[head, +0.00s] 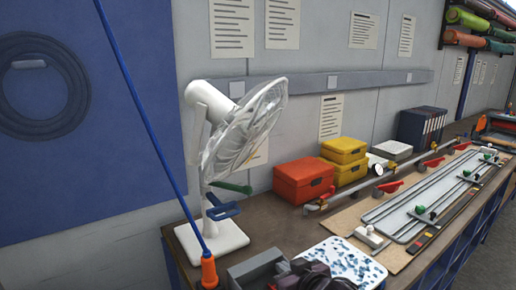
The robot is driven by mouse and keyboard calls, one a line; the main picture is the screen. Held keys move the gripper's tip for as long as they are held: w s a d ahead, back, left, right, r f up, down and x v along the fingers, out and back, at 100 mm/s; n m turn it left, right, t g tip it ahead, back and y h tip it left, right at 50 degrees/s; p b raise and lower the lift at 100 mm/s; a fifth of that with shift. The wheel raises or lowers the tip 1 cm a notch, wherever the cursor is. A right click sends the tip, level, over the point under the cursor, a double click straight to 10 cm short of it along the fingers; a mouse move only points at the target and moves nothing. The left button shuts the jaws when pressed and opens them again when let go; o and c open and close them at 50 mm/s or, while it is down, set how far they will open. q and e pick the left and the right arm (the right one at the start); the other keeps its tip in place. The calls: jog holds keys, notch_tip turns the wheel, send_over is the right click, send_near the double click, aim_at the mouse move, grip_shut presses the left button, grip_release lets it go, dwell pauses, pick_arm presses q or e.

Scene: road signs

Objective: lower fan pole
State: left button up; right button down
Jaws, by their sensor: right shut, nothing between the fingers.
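A white fan (243,125) with a round wire cage stands at the left end of the bench, its head facing right. Its white pole (205,180) rises from a square white base (212,238). A green handle (231,187) and a blue handle (222,207) stick out from the pole to the right, the green one higher. My right gripper (287,267) shows dark at the bottom edge, partly cut off, right of the fan base and apart from it. It is shut and empty. My left gripper is not in view.
A thin blue rod (150,130) with an orange end (208,272) slants in front of the fan's left side. A blue-speckled white board (345,262) lies near my right gripper. Red (303,181) and yellow (344,150) boxes and a railed panel (425,205) stand farther right.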

jog(key=s+d+f+m+g+h, duration=0.1)
jog(key=s+d+f+g+h, duration=0.25)
jog(key=s, duration=0.55)
jog(key=s+d+f+m+g, duration=0.1)
jog(key=s+d+f+g, duration=0.1)
jog(key=s+d+f, duration=0.5)
jog(key=s+d+f+m+g+h, duration=0.1)
jog(key=s+d+f+g+h, duration=0.2)
jog(key=s, duration=0.7)
notch_tip(320, 180, down, 31)
jog(key=s+g+y+b, duration=0.1)
jog(key=y+b, duration=0.1)
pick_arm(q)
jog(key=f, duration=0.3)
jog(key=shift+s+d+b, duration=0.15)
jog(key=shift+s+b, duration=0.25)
pick_arm(e)
jog(key=s+d+f+g, duration=0.1)
jog(key=s+d+f, duration=0.2)
jog(key=s+f, duration=1.7)
jog(key=shift+s+d+n+h, duration=0.15)
jog(key=shift+n+h, duration=0.15)
jog(key=shift+h, duration=0.05)
